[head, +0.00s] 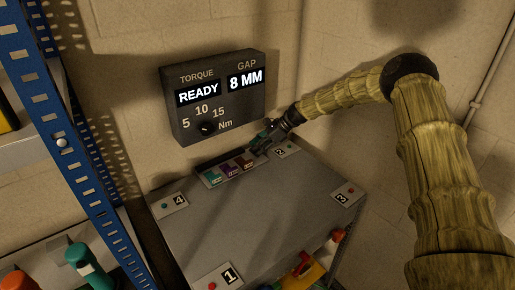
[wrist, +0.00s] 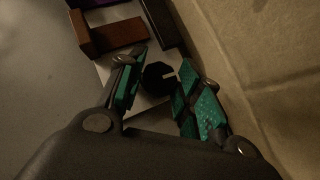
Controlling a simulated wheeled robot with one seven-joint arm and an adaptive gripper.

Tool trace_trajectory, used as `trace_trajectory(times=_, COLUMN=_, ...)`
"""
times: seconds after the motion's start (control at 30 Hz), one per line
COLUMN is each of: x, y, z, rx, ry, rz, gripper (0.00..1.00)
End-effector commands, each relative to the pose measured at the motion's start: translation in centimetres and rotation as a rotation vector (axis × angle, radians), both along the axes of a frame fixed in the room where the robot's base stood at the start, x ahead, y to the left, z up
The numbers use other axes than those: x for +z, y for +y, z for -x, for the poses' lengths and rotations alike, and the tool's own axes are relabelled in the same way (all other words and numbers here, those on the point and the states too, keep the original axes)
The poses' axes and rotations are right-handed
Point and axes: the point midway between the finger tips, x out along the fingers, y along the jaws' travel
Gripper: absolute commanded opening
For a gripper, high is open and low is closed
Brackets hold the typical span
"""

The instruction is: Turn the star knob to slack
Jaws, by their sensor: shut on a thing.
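My gripper (head: 262,139) is at the back edge of the grey bench, beside the plate marked 2 (head: 286,150). In the head view the knob is hidden behind my gripper. The wall display (head: 218,94) reads READY under TORQUE and 8 MM under GAP.
A tray (head: 224,169) with several coloured blocks lies left of my gripper; a brown block (wrist: 118,36) is close by in the wrist view. The wall is close on the right there. A blue shelf post (head: 77,130) stands at left. The bench middle (head: 240,225) is clear.

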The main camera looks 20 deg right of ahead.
Motion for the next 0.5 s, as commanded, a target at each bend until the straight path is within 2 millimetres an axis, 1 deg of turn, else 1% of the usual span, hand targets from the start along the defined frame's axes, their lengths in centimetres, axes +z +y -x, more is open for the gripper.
trace_trajectory(times=0.07, x=0.16, y=-0.32, z=-0.15, rx=-0.004, ry=-0.004, rz=0.002, gripper=0.11)
trace_trajectory(times=0.1, x=0.17, y=-0.33, z=-0.15, rx=-0.004, ry=-0.004, rz=0.002, gripper=0.38)
trace_trajectory(times=0.17, x=0.16, y=-0.32, z=-0.13, rx=-0.005, ry=-0.003, rz=0.002, gripper=0.49)
trace_trajectory(times=0.2, x=0.14, y=-0.29, z=-0.12, rx=-0.005, ry=-0.003, rz=0.002, gripper=0.56)
trace_trajectory(times=0.5, x=0.10, y=0.01, z=-0.11, rx=-0.001, ry=-0.001, rz=0.000, gripper=0.56)
